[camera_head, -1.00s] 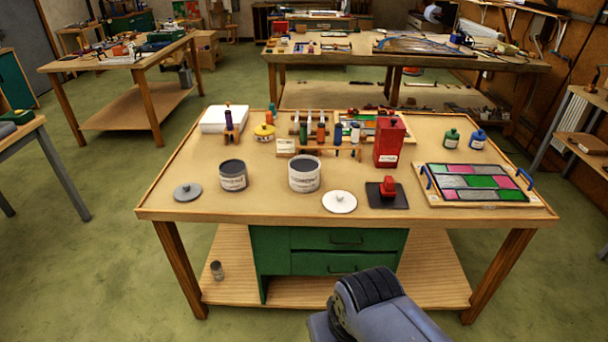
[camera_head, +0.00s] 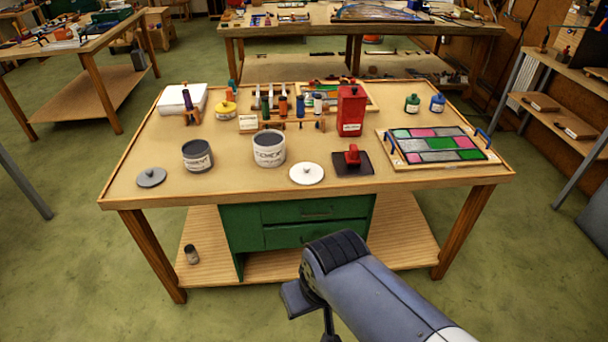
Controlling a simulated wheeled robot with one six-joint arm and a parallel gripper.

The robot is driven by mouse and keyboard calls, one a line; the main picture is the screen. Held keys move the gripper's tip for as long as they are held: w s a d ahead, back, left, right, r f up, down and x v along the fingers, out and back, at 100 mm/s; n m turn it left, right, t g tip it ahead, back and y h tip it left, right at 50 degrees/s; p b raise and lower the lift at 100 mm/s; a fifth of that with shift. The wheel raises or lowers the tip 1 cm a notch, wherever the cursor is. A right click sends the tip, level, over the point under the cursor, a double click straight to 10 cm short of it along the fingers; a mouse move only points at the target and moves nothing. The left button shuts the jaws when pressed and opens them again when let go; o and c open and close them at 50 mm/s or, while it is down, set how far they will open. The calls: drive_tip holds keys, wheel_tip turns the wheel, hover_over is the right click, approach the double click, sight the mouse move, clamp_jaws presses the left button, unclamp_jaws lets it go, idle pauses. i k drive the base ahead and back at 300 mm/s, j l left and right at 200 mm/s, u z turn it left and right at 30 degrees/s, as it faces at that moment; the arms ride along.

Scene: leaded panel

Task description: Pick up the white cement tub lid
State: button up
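The white cement tub lid (camera_head: 307,174) lies flat on the wooden workbench (camera_head: 225,180), near its front edge, with a small knob on top. A grey lid (camera_head: 151,177) lies at the front left of the bench, beside an open grey tub (camera_head: 197,155). Part of my arm rises from the bottom of the picture in front of the bench, below the white lid and apart from it. My gripper's fingers do not show.
A red block on a dark pad (camera_head: 352,161) sits close to the white lid's right. A red can (camera_head: 351,111) stands behind it, and a leaded glass panel (camera_head: 437,146) lies at the right. Bottles and racks fill the back. The bench's front strip is mostly bare.

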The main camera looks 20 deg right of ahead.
sight(304, 174)
drive_tip(key=i+j+z, duration=0.2)
drive_tip(key=i, duration=0.3)
drive_tip(key=i+j+z, duration=0.1)
drive_tip(key=i+z, duration=0.15)
drive_tip(key=i, duration=0.25)
drive_tip(key=i+j+z, duration=0.2)
drive_tip(key=i, duration=0.3)
